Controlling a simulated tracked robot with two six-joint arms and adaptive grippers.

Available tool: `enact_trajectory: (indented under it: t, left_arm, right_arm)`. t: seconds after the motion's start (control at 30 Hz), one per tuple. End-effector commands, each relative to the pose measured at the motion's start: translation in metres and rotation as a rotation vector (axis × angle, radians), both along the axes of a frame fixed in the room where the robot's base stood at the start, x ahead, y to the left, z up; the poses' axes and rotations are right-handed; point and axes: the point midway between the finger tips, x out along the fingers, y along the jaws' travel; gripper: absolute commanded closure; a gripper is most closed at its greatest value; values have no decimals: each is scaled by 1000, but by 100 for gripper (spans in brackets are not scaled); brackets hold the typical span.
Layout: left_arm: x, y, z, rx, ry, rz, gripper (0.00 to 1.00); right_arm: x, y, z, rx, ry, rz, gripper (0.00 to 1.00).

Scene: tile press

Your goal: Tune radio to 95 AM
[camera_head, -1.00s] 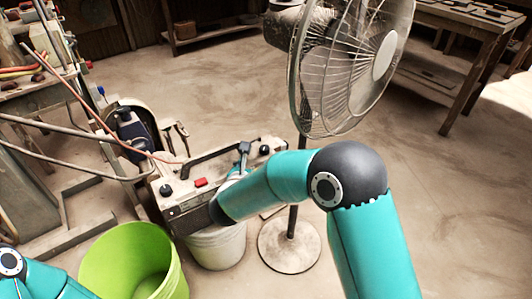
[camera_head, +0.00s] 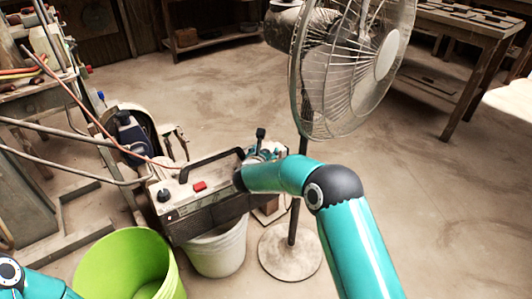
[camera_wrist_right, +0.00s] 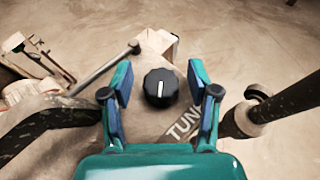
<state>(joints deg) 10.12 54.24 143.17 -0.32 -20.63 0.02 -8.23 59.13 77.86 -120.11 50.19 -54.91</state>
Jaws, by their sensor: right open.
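The dusty radio (camera_head: 180,201) rests on top of a white bucket (camera_head: 219,252) in the head view. It has a black handle (camera_head: 208,163), a red button (camera_head: 200,186) and a black knob (camera_head: 163,194) at its left end. My right gripper (camera_head: 262,148) is at the radio's right end, partly hidden by its own arm. In the right wrist view, my right gripper (camera_wrist_right: 160,76) is open, with blue-padded fingers on either side of a black tuning knob (camera_wrist_right: 160,88) with a white pointer line. Lettering reading "TUN" is partly covered. My left gripper is out of view.
A standing fan (camera_head: 350,75) is close behind and right of the radio, its round base (camera_head: 290,262) on the floor. A green bucket (camera_head: 125,265) stands at front left. Machinery with hoses (camera_head: 75,130) is at left. The floor at right is clear.

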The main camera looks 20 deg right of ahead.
Motion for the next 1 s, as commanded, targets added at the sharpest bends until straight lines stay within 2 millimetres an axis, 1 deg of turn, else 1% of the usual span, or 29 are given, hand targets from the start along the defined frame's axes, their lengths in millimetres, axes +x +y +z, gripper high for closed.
enact_trajectory:
  t: [0.27, 0.6, 0.63, 0.83, 1.0]
  left_arm:
    - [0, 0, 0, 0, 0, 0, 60]
    - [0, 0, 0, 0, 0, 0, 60]
    - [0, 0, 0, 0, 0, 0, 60]
    - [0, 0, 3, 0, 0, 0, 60]
    - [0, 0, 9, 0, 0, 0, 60]
  right_arm:
    - [1, -1, 0, 0, 0, -1, 40]
    - [0, -1, 0, 0, 0, -1, 96]
    - [0, -1, 0, 0, 0, -1, 100]
    - [2, 0, 1, 1, -4, -46, 100]
    - [2, 0, 1, 0, -5, -181, 100]
